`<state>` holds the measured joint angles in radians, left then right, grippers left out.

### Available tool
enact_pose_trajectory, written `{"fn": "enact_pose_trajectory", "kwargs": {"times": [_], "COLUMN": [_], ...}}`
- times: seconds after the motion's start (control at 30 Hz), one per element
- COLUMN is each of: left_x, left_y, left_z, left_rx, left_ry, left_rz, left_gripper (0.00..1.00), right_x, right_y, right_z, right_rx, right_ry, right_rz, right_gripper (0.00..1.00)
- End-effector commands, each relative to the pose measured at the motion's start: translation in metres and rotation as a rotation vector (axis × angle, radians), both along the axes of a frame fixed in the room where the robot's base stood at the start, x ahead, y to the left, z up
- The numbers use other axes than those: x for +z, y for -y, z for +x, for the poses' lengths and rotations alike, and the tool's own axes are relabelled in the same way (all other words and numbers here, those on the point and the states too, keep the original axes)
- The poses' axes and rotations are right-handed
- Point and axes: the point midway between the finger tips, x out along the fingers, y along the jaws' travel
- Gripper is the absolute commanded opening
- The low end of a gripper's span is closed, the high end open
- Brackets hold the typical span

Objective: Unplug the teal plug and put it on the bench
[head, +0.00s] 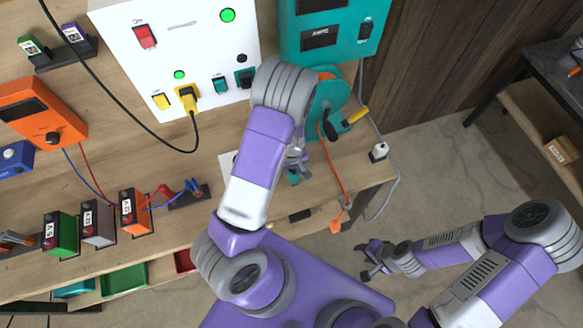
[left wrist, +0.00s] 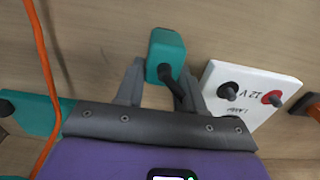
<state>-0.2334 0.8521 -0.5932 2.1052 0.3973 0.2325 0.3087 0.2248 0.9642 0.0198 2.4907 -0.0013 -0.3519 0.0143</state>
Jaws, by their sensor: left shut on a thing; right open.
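The teal plug (left wrist: 165,48) with its black cable end sits between the fingers of my left gripper (left wrist: 160,88) in the left wrist view. That gripper is shut on it. In the head view my left gripper (head: 297,165) is low over the right part of the bench (head: 340,175), with a bit of the teal plug (head: 293,177) showing. I cannot tell if the plug touches the bench top. The white panel (head: 185,45) has a teal socket (head: 220,85) with no plug seen in it. My right gripper (head: 375,260) is open and empty, off the bench's front.
A yellow plug (head: 188,96) sits in the panel. A teal reel (head: 328,105) with an orange cord (head: 340,180) stands right of my left arm. A white lamp plate (left wrist: 235,92) with terminals lies near the held plug. A small white block (head: 378,151) is at the bench's right edge.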

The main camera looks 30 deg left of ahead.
Motion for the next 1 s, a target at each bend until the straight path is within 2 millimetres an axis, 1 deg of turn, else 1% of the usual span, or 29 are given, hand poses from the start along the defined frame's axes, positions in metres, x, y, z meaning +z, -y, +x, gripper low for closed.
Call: {"fn": "enact_pose_trajectory", "kwargs": {"times": [0.03,0.07,0.2,0.23,0.47,0.57,0.67,0.9,1.0], "left_x": [-0.002,-0.001,-0.001,-0.001,-0.001,0.003,0.016,0.057,0.068], "left_y": [0.0,0.0,0.0,0.0,0.0,0.0,0.0,0.001,0.001], "left_z": [0.0,0.0,0.0,0.0,0.0,0.0,0.002,0.001,0.001], "left_rx": [0.0,0.0,0.0,0.0,0.0,-0.001,-0.002,-0.002,-0.002], "left_ry": [0.0,0.0,0.0,0.0,0.0,0.001,0.005,0.004,0.003], "left_rz": [0.0,0.0,0.0,0.0,0.0,0.0,0.001,0.0,0.0], "left_gripper": [0.0,0.42,0.64,0.68,0.68,0.68,0.68,0.68,0.68], "right_x": [-0.002,-0.001,-0.001,0.0,-0.001,0.0,0.002,0.008,0.01], "right_y": [0.0,0.0,0.0,0.0,0.0,0.0,0.0,0.0,0.0], "right_z": [0.0,0.0,0.0,0.0,0.0,0.0,0.0,0.0,0.0], "right_rx": [0.0,0.0,0.0,0.0,0.0,0.0,0.0,0.0,0.0], "right_ry": [0.0,0.0,0.0,0.0,0.0,0.0,0.0,0.0,0.0], "right_rz": [0.0,0.0,0.0,0.0,0.0,0.0,0.0,0.0,0.0], "right_gripper": [0.43,0.43,0.43,0.43,0.43,0.43,0.43,0.43,0.43]}}
